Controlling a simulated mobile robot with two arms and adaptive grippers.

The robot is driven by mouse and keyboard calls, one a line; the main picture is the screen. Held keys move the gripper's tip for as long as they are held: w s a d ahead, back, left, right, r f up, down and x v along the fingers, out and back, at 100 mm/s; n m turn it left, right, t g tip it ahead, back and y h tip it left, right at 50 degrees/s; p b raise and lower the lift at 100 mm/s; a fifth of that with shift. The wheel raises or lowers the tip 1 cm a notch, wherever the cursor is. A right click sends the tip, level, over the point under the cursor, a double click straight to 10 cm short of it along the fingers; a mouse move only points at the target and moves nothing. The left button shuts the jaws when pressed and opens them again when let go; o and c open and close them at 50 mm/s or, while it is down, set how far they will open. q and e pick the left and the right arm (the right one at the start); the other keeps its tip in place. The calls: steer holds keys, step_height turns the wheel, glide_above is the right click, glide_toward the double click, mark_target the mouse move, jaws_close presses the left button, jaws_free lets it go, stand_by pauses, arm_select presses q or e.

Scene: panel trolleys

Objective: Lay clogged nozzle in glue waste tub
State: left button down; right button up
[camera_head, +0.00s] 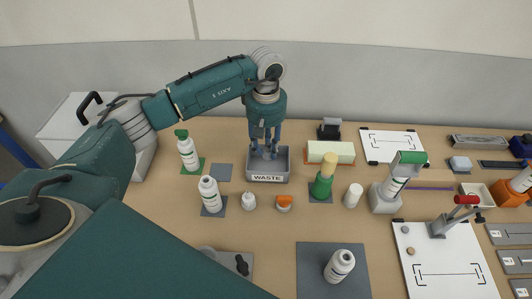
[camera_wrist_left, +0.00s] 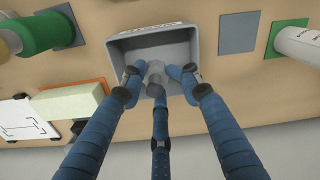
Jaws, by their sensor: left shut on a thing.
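The grey glue waste tub (camera_head: 284,179), with a "WASTE" label on its front, stands on the bench at the back middle. My left gripper (camera_head: 266,151) points straight down over it, fingertips at the tub's opening. In the left wrist view the fingers (camera_wrist_left: 157,78) are closed around a small grey piece, the nozzle (camera_wrist_left: 156,70), over the tub's inside (camera_wrist_left: 178,48). The fingers hide most of the nozzle. I cannot tell whether it touches the tub floor. My right gripper is not in view.
A white bottle (camera_head: 209,190) and a green-capped bottle (camera_head: 188,150) stand left of the tub. A small white bottle (camera_head: 248,201) and an orange-topped item (camera_head: 284,202) stand in front. A green-and-yellow piece (camera_head: 324,180) and a sponge-like block (camera_head: 331,152) are close on the right.

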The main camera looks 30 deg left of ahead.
mark_target(266, 151)
arm_select(q)
step_height(266, 151, down, 4)
steer(key=shift+r+p, duration=0.1)
steer(key=shift+p, duration=0.5)
steer(key=shift+f, duration=0.4)
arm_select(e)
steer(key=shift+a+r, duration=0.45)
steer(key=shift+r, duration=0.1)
arm_select(q)
steer(key=shift+f+b, duration=0.15)
steer(key=shift+b, duration=0.15)
steer(key=c, duration=1.2)
jaws_free()
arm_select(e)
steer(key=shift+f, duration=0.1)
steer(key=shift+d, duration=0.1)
